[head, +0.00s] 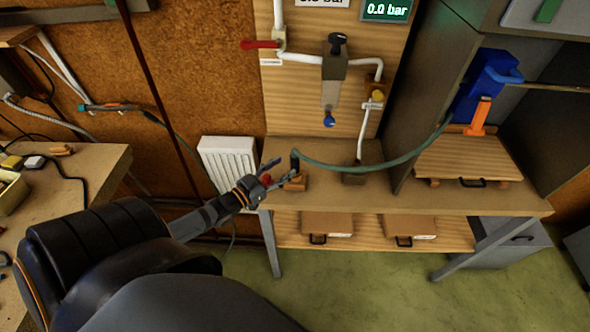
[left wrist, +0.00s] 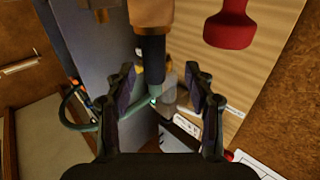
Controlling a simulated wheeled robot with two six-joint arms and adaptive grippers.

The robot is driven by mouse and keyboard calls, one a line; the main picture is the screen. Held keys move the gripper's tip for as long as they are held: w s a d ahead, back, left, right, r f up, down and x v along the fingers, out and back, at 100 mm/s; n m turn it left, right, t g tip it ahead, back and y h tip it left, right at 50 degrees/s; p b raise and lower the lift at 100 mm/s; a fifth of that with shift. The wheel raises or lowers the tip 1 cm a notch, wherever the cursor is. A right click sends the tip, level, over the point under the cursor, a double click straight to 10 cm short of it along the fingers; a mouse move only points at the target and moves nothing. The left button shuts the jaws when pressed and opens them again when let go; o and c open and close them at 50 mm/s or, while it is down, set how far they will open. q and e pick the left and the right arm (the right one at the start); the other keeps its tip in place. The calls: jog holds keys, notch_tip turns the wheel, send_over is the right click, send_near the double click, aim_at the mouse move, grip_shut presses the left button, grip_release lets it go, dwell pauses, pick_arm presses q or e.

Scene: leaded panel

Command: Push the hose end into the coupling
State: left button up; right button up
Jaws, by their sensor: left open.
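The green hose (head: 375,169) hangs in a curve from the right-hand cabinet to a small wooden block (head: 296,184) on the bench. Its dark-sleeved end (head: 295,161) stands upright at that block; the sleeve also shows in the left wrist view (left wrist: 153,58). My left gripper (head: 281,171) is open beside the hose end. In the left wrist view the sleeve lies between the spread fingers, with gaps on both sides. A blue-tipped fitting (head: 329,120) hangs below a grey body on the panel; I cannot tell for sure whether it is the coupling. My right gripper is not in view.
A red object (left wrist: 228,28) stands close to the gripper. The wooden panel (head: 296,95) carries white pipes, a red lever (head: 260,44) and a display (head: 387,9) reading 0.0 bar. A white radiator (head: 228,160) is left of the bench (head: 440,196). The green floor in front is clear.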

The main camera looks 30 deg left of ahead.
aim_at(295, 162)
pick_arm(q)
jog(key=b+x, duration=0.1)
jog(key=x, duration=0.1)
jog(key=b+x, duration=0.1)
jog(key=x, duration=0.2)
jog(key=shift+s+d, duration=0.15)
jog(key=shift+d, duration=0.25)
jog(key=shift+w, duration=0.2)
jog(key=shift+s+r, duration=0.1)
jog(key=shift+s, duration=0.05)
jog(key=shift+c, duration=1.2)
grip_shut()
